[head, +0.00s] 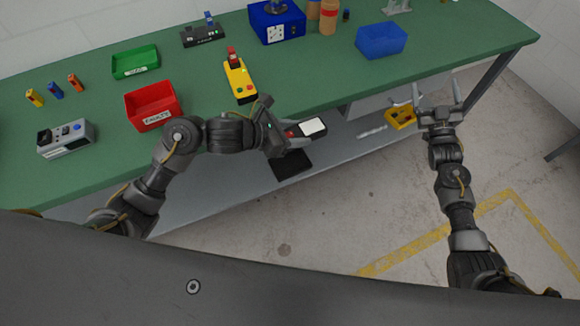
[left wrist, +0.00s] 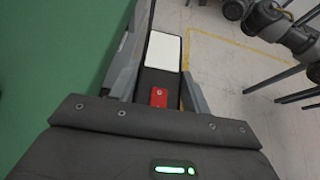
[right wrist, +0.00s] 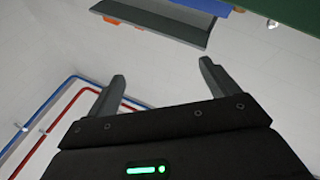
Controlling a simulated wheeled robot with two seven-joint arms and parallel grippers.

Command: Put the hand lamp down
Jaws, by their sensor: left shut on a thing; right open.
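The hand lamp (head: 311,128) is a dark bar with a white lit panel and a small red button. My left gripper (head: 288,137) is shut on it and holds it just off the table's front edge, over the lower shelf. In the left wrist view the hand lamp (left wrist: 161,55) lies between the two fingers, with the white panel pointing away and the red button near the palm. My right gripper (head: 436,103) is open and empty, out in front of the table at the right. In the right wrist view the right gripper (right wrist: 163,80) has nothing between its fingers.
On the green table (head: 190,95) stand a red bin (head: 152,105), a green tray (head: 135,62), a blue bin (head: 381,40), a yellow device (head: 240,81) and a grey device (head: 64,139). A black flat thing (head: 293,164) and a yellow thing (head: 399,117) show lower down. The table's front middle is clear.

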